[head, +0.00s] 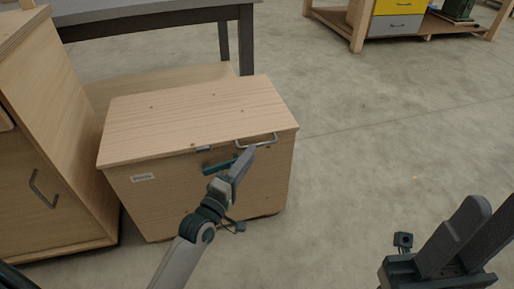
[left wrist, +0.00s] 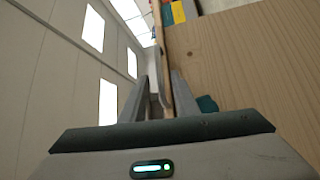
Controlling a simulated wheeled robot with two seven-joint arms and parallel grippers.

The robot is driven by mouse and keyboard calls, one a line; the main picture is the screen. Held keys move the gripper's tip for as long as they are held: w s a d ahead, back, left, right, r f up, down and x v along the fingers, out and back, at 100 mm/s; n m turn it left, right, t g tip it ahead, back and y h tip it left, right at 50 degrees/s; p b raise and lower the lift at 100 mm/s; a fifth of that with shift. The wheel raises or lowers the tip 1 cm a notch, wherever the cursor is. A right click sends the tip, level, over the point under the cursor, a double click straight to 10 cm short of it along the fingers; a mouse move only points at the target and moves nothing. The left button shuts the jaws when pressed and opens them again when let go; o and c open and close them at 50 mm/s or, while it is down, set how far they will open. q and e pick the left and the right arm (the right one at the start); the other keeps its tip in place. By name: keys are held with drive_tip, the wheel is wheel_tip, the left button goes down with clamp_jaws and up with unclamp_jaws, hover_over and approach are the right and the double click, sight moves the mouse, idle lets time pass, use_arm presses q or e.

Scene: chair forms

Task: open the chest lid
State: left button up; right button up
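The chest (head: 165,200) is a light wooden box on the floor, and its lid (head: 190,110) lies flat and closed. A metal bar handle (head: 257,140) sticks out at the lid's front edge. My left gripper (head: 249,153) is at this handle, seen nearly edge-on. In the left wrist view, its two grey fingers (left wrist: 160,82) stand apart on either side of the handle and the lid's edge (left wrist: 168,65); firm contact cannot be made out. My right gripper (head: 475,230) is over the floor at the lower right, away from the chest; its finger gap is unclear.
A wooden cabinet (head: 60,130) with a metal pull stands close to the chest's left. A grey-topped table (head: 150,12) is behind. A workbench with yellow and grey drawers (head: 398,15) stands at the back right. The concrete floor (head: 370,130) right of the chest is clear.

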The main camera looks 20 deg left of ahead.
sight(257, 146)
use_arm(q)
drive_tip(key=shift+b+x, duration=0.6)
drive_tip(key=shift+x, duration=2.25)
drive_tip(key=shift+c, duration=0.7)
clamp_jaws()
